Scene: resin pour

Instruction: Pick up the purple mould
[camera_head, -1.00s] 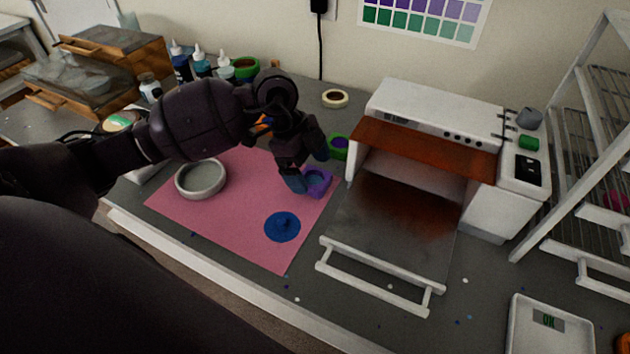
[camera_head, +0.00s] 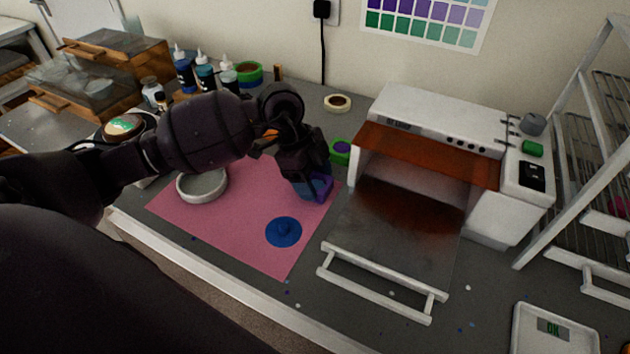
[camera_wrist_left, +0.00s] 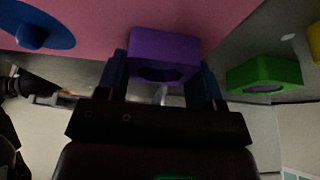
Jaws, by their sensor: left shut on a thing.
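The purple mould (camera_head: 322,188) is at the right edge of the pink mat (camera_head: 240,225) in the head view. In the left wrist view the mould (camera_wrist_left: 165,47) is a purple block with a hollow, between the two blue fingers. My left gripper (camera_head: 311,188) is shut on the mould, one finger on each side. The gripper hides part of the mould in the head view. I cannot tell whether the mould touches the mat. My right gripper is not in view.
An open oven (camera_head: 431,128) with its door down stands just right of the mat. A green mould (camera_head: 341,151) is behind the gripper. A blue disc (camera_head: 283,232) and a grey round dish (camera_head: 202,184) lie on the mat. A scale (camera_head: 553,330) is at front right.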

